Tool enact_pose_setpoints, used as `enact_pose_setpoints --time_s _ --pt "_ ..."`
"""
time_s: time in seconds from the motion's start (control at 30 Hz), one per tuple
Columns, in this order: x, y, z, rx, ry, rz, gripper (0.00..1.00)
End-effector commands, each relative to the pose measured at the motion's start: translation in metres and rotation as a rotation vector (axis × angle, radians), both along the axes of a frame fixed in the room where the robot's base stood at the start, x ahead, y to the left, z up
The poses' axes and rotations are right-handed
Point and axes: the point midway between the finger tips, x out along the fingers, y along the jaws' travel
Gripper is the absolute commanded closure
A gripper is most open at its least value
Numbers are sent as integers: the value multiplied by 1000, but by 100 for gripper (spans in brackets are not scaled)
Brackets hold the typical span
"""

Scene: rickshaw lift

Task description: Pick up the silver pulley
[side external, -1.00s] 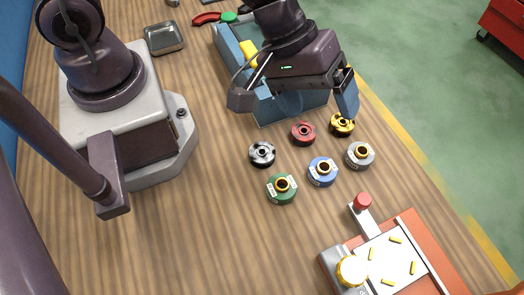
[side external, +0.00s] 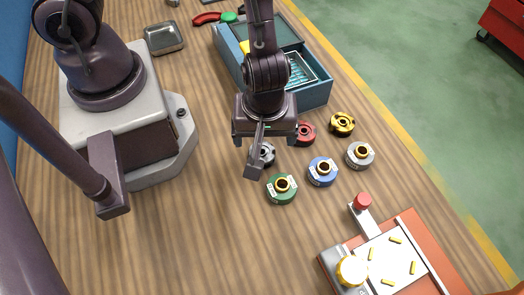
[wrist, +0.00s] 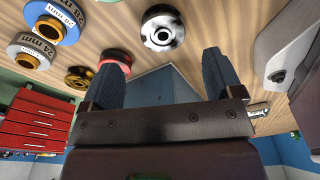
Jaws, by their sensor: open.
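The silver pulley (side external: 269,152), a shiny black-and-silver disc with a central hole, lies flat on the wooden table and is partly hidden behind my gripper in the side view. In the wrist view the silver pulley (wrist: 163,28) shows whole, beyond my fingertips and roughly between them sideways. My gripper (wrist: 162,75) is open, with nothing between its two fingers. In the side view my gripper (side external: 262,148) hangs over the table around the silver pulley, apparently above it; its exact height is unclear.
Near the silver pulley are a red pulley (side external: 306,134), a green one (side external: 282,189), a blue one (side external: 322,172), a grey one with a gold hub (side external: 360,155) and a gold one (side external: 342,124). A blue toolbox (side external: 316,97) stands behind. The table front left is clear.

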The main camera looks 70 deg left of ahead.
Motion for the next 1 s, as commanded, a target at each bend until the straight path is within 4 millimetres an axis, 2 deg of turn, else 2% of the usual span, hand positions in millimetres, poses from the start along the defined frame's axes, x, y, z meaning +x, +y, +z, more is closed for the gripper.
enact_pose_setpoints --time_s 0.27,0.6,0.93,0.97,1.0 --pt "-1 1 -19 0 2 -2 14" --pt "-2 6 -58 -1 0 -1 14" --pt "-2 6 -64 -2 -3 2 14" --pt "-2 6 -64 -2 -3 2 17" --pt "-2 6 -64 -2 -3 2 26"
